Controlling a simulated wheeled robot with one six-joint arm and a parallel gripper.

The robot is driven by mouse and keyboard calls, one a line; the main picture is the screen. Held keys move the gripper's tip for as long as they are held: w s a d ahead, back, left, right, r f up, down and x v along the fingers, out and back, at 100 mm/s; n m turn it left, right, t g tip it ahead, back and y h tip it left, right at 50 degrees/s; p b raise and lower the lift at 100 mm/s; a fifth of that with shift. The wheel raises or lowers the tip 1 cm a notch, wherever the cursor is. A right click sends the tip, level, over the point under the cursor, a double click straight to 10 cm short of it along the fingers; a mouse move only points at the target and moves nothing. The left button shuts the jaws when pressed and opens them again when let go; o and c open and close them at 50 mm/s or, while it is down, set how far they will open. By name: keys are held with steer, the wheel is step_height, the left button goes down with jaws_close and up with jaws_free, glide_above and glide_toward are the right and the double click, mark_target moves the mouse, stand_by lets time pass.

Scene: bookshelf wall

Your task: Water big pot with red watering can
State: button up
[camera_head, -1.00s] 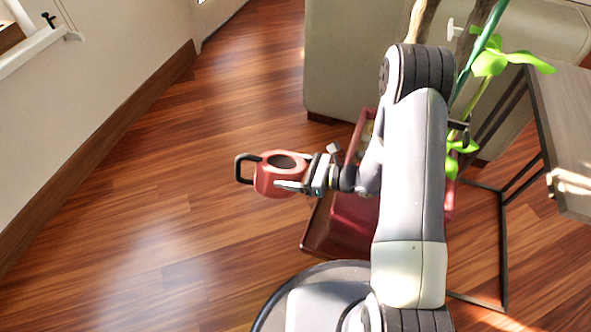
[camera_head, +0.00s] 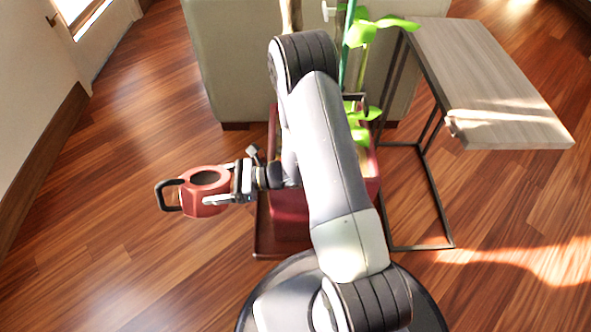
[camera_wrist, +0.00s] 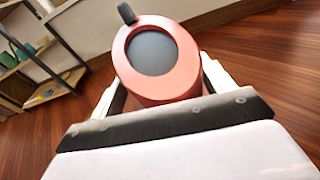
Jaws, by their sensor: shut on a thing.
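The red watering can (camera_head: 203,198) with a black handle is held over the floor, left of the pot. My gripper (camera_head: 226,190) is shut on its body. In the wrist view the can (camera_wrist: 157,88) sits between both fingers, its dark round opening facing the camera; no spout can be made out. The big dark red pot (camera_head: 291,205) with a green plant (camera_head: 362,118) stands on the floor behind my arm, which hides much of it. The can is apart from the pot.
A side table (camera_head: 490,85) with a thin black frame stands right of the pot. A grey-beige sofa or cabinet (camera_head: 215,70) is behind it. The wooden floor at the left is clear up to the wall. Shelves (camera_wrist: 40,60) show in the wrist view.

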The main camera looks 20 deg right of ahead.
mark_target(216, 178)
steer(key=shift+r, duration=0.25)
steer(key=shift+r+y, duration=0.4)
steer(key=shift+r, duration=0.25)
steer(key=shift+r, duration=0.1)
steer(key=shift+r+m+y, duration=0.3)
steer(key=shift+r+y, duration=0.1)
steer(key=shift+r, duration=0.15)
steer(key=shift+d+r, duration=0.1)
steer(key=shift+w+d+r+t+y, duration=0.1)
steer(key=shift+r+t+y, duration=0.25)
steer(key=shift+r, duration=0.2)
steer(key=shift+d+r+m+y, duration=0.15)
steer(key=shift+r+y, duration=0.2)
steer(key=shift+r, duration=0.2)
steer(key=shift+d+r+m+y, duration=0.15)
steer(key=shift+r+y, duration=0.15)
steer(key=shift+r, duration=0.2)
stand_by(2.7)
